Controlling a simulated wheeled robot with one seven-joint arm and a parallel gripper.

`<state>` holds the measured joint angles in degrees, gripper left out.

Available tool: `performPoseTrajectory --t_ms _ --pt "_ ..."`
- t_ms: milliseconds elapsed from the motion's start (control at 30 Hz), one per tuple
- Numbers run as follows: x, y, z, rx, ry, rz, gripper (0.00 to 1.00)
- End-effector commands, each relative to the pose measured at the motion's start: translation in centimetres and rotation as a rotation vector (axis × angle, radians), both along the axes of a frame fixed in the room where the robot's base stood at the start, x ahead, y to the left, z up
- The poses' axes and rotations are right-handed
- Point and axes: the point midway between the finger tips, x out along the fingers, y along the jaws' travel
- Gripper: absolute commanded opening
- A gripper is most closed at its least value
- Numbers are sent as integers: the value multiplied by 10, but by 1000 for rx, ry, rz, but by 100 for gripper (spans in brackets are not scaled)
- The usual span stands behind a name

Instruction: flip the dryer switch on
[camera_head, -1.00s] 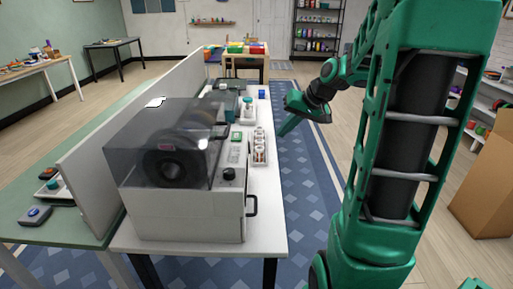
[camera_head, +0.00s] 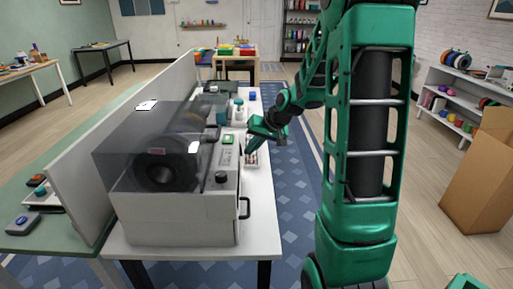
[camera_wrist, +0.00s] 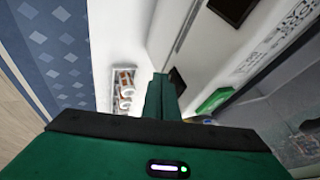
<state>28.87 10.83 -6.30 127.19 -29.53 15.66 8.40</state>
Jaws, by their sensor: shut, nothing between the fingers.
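The dryer (camera_head: 170,217) is a pale grey box with a smoky clear lid over a dark spool, standing on the white table's near end. Its right-hand panel carries a green piece (camera_head: 228,139) and a black knob (camera_head: 221,177). My gripper (camera_head: 252,147) is shut and empty, beside the panel's far right. In the wrist view its fingertips (camera_wrist: 160,78) are close to a small dark piece (camera_wrist: 177,82), perhaps the switch, partly hidden by the fingers. Contact cannot be told. The green piece (camera_wrist: 213,101) also shows there, right of the fingers.
A white tray of small rolls (camera_wrist: 124,88) lies beside the dryer, partly behind my gripper in the head view. A black handle (camera_head: 245,208) sticks out from the dryer. A grey divider (camera_head: 70,190) runs along the left. Blue rug floor (camera_head: 290,190) is clear on the right.

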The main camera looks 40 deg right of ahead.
Motion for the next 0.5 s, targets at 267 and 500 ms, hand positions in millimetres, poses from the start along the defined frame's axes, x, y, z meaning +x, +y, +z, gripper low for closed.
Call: performPoseTrajectory --t_ms 267,500 --pt "3 6 0 1 -1 0 0" --pt "4 7 0 3 -1 3 0"
